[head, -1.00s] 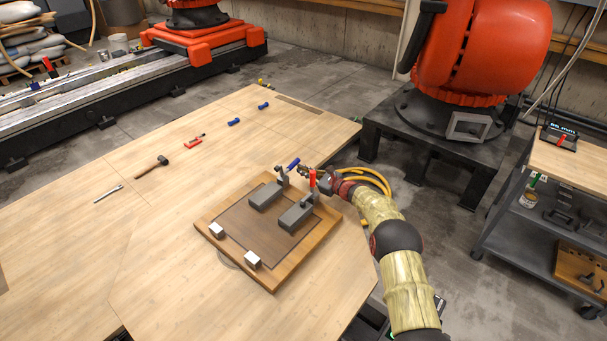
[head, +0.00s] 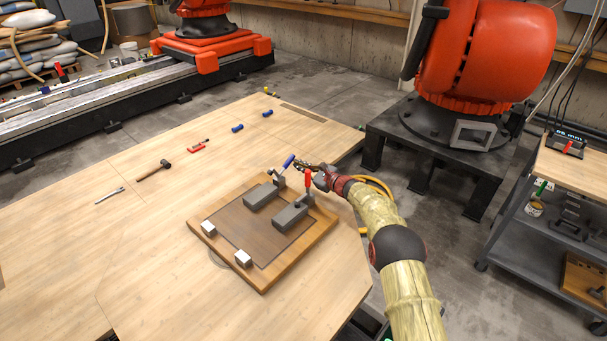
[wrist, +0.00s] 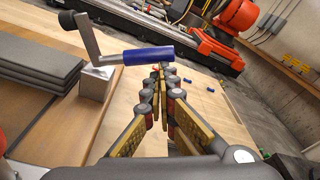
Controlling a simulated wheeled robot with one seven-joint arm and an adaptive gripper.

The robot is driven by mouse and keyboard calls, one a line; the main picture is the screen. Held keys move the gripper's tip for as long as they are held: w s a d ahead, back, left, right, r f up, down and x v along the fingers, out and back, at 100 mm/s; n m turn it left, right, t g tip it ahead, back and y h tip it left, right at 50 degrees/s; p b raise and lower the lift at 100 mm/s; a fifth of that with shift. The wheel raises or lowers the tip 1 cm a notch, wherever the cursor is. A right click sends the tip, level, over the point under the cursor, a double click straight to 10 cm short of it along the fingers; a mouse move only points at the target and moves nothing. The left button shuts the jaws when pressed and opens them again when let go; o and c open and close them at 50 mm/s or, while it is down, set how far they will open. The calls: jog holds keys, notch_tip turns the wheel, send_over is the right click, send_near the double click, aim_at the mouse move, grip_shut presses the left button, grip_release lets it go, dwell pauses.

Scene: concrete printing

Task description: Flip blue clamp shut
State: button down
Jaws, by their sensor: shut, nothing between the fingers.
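The blue clamp's handle (head: 288,160) rises at a tilt at the back edge of a wooden board (head: 263,284). In the wrist view the blue handle (wrist: 149,56) lies across the picture, joined to a metal arm (wrist: 88,42) with a black tip (wrist: 67,19) that points up, above a metal block. My gripper (head: 298,165) is close to the right of the blue handle. In the wrist view my gripper (wrist: 160,72) is shut and empty, its fingertips just below the handle in the picture. I cannot tell whether they touch it.
A red clamp handle (head: 308,178) stands upright close beside my gripper. Two grey blocks (head: 290,216) and two small metal cubes (head: 243,258) sit on the board. A hammer (head: 154,170) and other tools lie farther left. The table's left front is clear.

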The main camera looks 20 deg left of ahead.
jog(key=shift+s+a+r, duration=0.1)
jog(key=shift+s+r, duration=0.05)
jog(key=shift+r, duration=0.4)
jog(key=shift+s+a+r, duration=0.1)
jog(key=shift+s+r, duration=0.05)
jog(key=shift+r, duration=0.45)
jog(key=shift+b, duration=0.3)
